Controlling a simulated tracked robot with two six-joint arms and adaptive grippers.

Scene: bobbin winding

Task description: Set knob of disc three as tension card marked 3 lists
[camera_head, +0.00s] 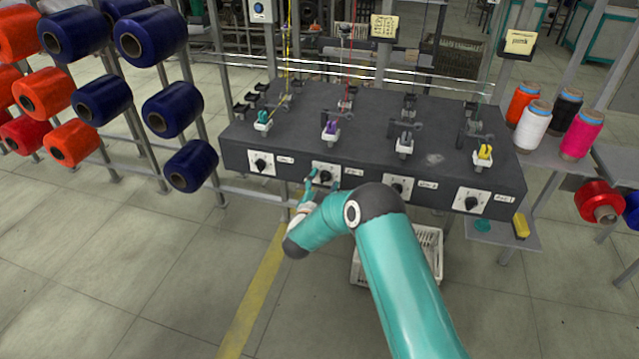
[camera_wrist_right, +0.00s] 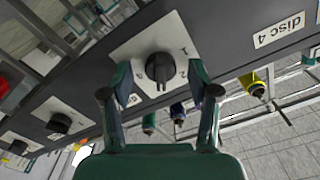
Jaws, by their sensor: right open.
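The knob of disc three (camera_head: 326,175) is black, on a white plate, second from the left on the dark machine's front. In the right wrist view the knob (camera_wrist_right: 160,70) sits centrally on its plate with small numerals; its ridge points roughly down the picture. My right gripper (camera_head: 323,181) is open, and in the wrist view its fingertips (camera_wrist_right: 161,76) stand on either side of the knob with visible gaps. Two yellow cards hang above, one with several lines (camera_head: 384,27) and one at the right (camera_head: 519,42); their writing is too small to read. My left gripper is out of view.
Neighbouring knobs sit left (camera_head: 262,163) and right (camera_head: 398,188) on the machine (camera_head: 375,120). An upside-down "disc 4" label (camera_wrist_right: 279,30) shows in the wrist view. A white crate (camera_head: 430,245) stands below. Blue and orange spools (camera_head: 105,100) hang left; thread cones (camera_head: 533,125) stand right.

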